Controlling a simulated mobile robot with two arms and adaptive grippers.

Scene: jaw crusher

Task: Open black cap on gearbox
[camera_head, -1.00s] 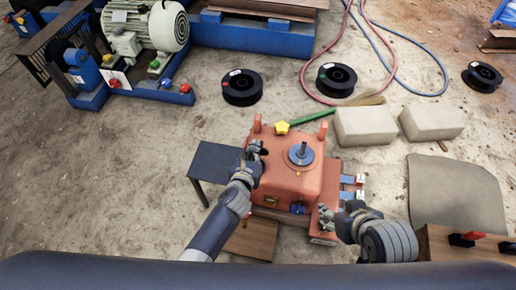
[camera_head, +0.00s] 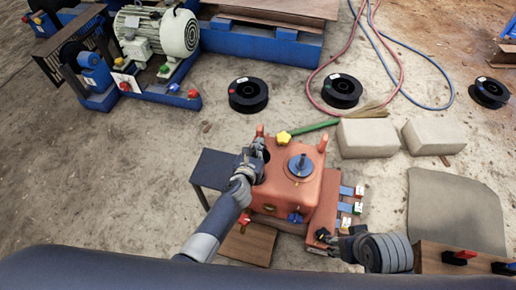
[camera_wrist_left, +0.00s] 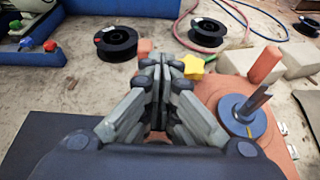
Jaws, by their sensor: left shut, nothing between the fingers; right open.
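The orange gearbox (camera_head: 290,192) stands in the middle of the head view, with a blue disc and upright shaft (camera_head: 301,165) on its top. A yellow star-shaped knob (camera_head: 284,137) is at its far edge; it also shows in the left wrist view (camera_wrist_left: 192,66). My left gripper (camera_head: 257,148) is over the gearbox's far left corner. Its fingers (camera_wrist_left: 158,88) are shut with nothing between them. A dark round spot shows beside the fingers; I cannot tell whether it is the black cap. My right gripper (camera_head: 322,241) is open and empty at the gearbox's near right corner.
A small dark table (camera_head: 212,168) stands left of the gearbox. A green bar (camera_head: 315,127) lies behind it. Pale blocks (camera_head: 367,138) and black spools (camera_head: 248,91) lie farther back. A wooden board (camera_head: 248,243) lies in front.

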